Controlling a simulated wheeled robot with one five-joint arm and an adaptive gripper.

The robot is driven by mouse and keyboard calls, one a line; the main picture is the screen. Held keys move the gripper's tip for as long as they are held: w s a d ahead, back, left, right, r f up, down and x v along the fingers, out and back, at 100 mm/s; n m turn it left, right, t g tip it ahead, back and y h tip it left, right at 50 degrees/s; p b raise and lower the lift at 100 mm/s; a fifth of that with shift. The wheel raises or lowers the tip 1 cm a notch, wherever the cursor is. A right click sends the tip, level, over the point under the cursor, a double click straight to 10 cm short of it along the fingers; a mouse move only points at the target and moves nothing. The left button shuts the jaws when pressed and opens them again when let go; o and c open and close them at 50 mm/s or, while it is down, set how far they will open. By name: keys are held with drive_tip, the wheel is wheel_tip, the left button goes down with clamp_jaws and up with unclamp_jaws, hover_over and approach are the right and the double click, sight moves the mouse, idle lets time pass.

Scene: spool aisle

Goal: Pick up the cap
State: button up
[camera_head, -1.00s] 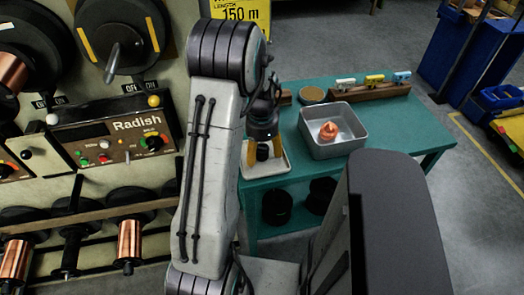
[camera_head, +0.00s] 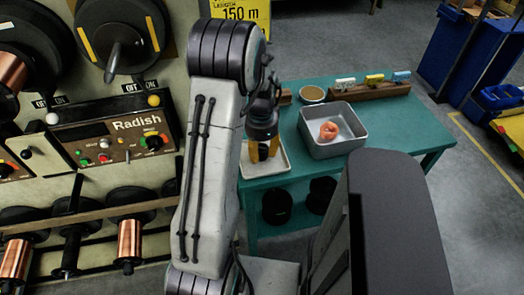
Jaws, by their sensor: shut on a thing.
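My gripper (camera_head: 264,151) points down over the pale shallow tray (camera_head: 281,171) on the teal table, partly behind my arm. Its yellow fingers are shut on a small dark thing, taken to be the cap, which is mostly hidden between them. I cannot tell whether the cap still touches the tray.
A grey metal bin (camera_head: 347,150) with a copper-coloured piece (camera_head: 328,132) stands right of the tray on the teal table (camera_head: 430,135). A round tin (camera_head: 312,95) and a wooden block with small coloured items (camera_head: 375,88) are behind. The Radish control panel (camera_head: 115,140) is at left.

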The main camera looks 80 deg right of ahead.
sight(264, 147)
drive_tip(key=shift+c, duration=0.3)
drive_tip(key=shift+r, duration=0.5)
drive_tip(key=r, duration=0.3)
drive_tip(key=shift+s+d+r, duration=0.2)
drive_tip(key=shift+s+r, duration=0.05)
drive_tip(key=shift+s, duration=0.15)
drive_tip(key=s+d+r, duration=0.4)
drive_tip(key=s+r, duration=0.2)
drive_tip(key=s, duration=0.4)
drive_tip(key=shift+d+r, duration=0.15)
drive_tip(key=shift+r, duration=0.1)
